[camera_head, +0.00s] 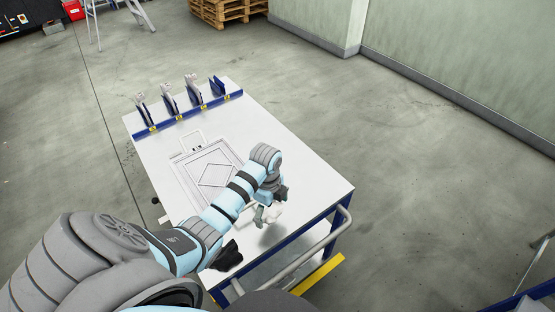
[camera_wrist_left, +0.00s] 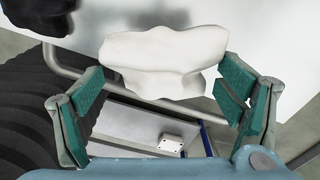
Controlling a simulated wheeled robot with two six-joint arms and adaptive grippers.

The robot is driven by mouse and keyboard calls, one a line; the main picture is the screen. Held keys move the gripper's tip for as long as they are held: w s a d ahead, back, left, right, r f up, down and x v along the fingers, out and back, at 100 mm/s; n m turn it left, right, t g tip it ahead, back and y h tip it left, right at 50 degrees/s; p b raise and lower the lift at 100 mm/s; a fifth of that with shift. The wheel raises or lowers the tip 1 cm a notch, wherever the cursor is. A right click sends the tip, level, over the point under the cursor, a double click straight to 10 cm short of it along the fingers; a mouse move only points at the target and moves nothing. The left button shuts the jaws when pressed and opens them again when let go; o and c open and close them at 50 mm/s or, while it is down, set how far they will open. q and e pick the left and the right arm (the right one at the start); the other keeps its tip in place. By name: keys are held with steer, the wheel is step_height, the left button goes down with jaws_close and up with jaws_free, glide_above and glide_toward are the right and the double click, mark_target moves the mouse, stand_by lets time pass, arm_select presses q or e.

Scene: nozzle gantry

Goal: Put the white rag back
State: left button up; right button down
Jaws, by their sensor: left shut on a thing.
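The white rag (camera_head: 274,213) is at my left gripper (camera_head: 266,208), over the near right part of the white table top (camera_head: 310,187). In the left wrist view the crumpled white rag (camera_wrist_left: 165,62) spans between the green-padded fingers of my left gripper (camera_wrist_left: 160,110). The gripper is shut on it. The arm hides part of the table, and I cannot tell whether the rag touches the top. My right gripper is not in view.
A black crumpled thing (camera_head: 228,256) lies near the table's front edge. A flat frame with a diamond pattern (camera_head: 212,174) lies mid-table. A blue rack (camera_head: 190,115) with several upright pieces stands at the far end. A grey handle rail (camera_head: 315,246) runs along the near side.

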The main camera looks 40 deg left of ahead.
mark_target(266, 222)
arm_select(q)
steer(key=s+f, duration=0.1)
steer(key=s+f+b, duration=0.1)
steer(key=f, duration=0.1)
steer(key=shift+s+d+f, duration=0.2)
steer(key=shift+s+f, duration=0.1)
steer(key=shift+s, duration=0.1)
steer(key=w+f+b, duration=0.2)
steer(key=f+b, duration=0.1)
steer(key=shift+w+a+f, duration=0.1)
steer(key=shift+f, duration=0.2)
steer(key=shift+s+r, duration=0.3)
steer(key=shift+s, duration=0.25)
steer(key=shift+w+f, duration=0.25)
steer(key=shift+f, duration=0.25)
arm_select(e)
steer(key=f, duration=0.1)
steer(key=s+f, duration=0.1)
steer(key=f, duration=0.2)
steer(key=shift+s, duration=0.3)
arm_select(q)
steer(key=shift+s+f+b, duration=0.1)
steer(key=shift+f+b, duration=0.1)
steer(key=shift+b, duration=0.2)
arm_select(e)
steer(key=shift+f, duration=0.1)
